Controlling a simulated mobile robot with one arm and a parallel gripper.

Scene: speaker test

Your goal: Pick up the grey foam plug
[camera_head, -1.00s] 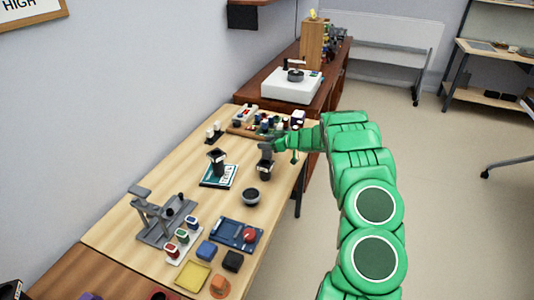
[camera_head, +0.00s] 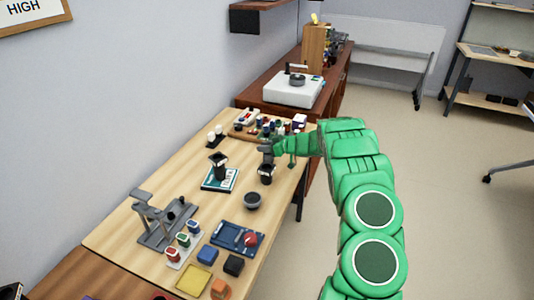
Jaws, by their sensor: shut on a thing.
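My green arm reaches in from the right over the wooden table (camera_head: 140,245). My gripper (camera_head: 268,150) is shut on a small grey thing (camera_head: 265,154), which looks like the grey foam plug. It is at the mouth of a dark cup (camera_head: 266,175) that stands upright on the table. The picture is too small to tell whether the plug is in the cup's mouth or just above it. The jaws partly hide the plug.
A second dark cup (camera_head: 218,160) stands by a teal-and-white card (camera_head: 221,180). A round dark dish (camera_head: 252,201), a grey stand (camera_head: 160,220), a blue tray (camera_head: 228,234) and coloured blocks are nearer. Several small items crowd the table behind my gripper.

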